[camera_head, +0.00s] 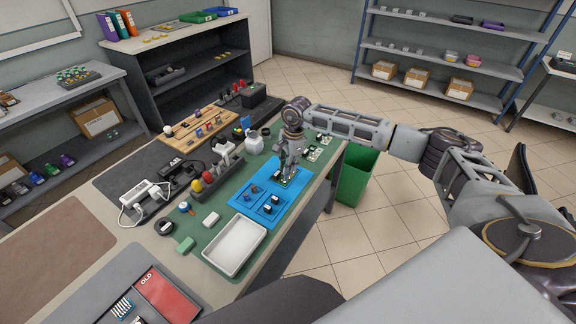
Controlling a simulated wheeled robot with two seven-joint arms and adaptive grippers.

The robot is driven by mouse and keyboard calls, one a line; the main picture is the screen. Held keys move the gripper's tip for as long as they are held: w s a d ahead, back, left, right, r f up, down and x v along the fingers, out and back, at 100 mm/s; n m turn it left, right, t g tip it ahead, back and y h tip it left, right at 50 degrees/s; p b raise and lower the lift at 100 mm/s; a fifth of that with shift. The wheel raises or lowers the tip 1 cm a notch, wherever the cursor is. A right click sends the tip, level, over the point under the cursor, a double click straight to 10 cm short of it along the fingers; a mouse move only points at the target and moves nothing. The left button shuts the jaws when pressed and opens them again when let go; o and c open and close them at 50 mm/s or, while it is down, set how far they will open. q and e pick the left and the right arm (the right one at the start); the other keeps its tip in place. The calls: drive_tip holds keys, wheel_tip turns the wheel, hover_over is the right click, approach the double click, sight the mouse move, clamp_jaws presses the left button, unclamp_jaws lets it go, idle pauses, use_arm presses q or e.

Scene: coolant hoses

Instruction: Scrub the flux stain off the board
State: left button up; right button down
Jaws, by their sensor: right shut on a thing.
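My right gripper (286,176) reaches in from the right and points down over the far end of a blue mat (268,183). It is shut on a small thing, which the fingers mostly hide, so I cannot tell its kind. A small green board (303,177) shows partly beside and under the fingertips. I cannot tell whether the held thing touches it. The flux stain is too small or hidden to see. My left gripper is not in view.
A white tray (235,246), green block (186,244) and white block (211,219) lie near the mat's front. A rack with red and yellow balls (208,178) and a white bottle (253,143) stand left. A green bin (356,175) stands beyond the bench's right edge.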

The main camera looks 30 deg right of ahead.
use_arm(q)
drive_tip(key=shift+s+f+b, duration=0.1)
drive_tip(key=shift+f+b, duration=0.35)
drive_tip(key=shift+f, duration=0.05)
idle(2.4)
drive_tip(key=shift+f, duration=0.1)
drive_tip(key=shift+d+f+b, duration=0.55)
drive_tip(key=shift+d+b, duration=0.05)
drive_tip(key=shift+b, duration=0.05)
idle(4.4)
